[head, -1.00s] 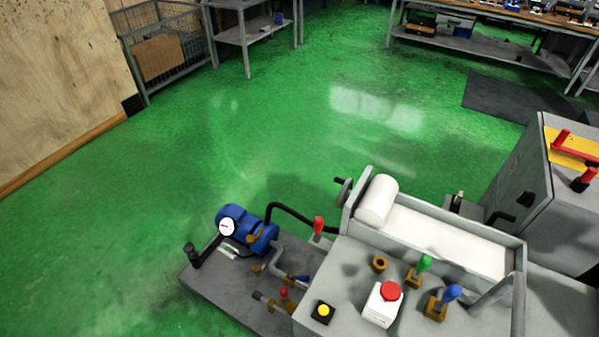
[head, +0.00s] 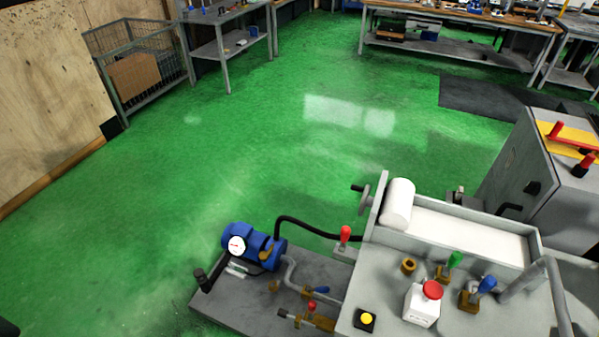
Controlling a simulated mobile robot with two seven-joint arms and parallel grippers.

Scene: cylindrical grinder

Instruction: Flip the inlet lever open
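The cylindrical grinder (head: 385,285) stands at the lower right, with a white roller (head: 398,203) on top. Which handle is the inlet lever is not marked. Candidates are a blue-handled valve (head: 321,290) and a red-handled valve (head: 311,305) on the pipes beside the blue pump (head: 262,243). The machine also has a red-topped lever (head: 345,235), a green-topped lever (head: 455,260) and a blue-topped lever (head: 487,285). Whether the valves are open or closed is too small to tell.
A red push button on a white box (head: 421,308) and a yellow button (head: 366,319) sit on the machine's top. A grey cabinet (head: 510,165) stands at the right. Workbenches (head: 455,55) and a wire cart (head: 140,70) line the back. The green floor between is clear.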

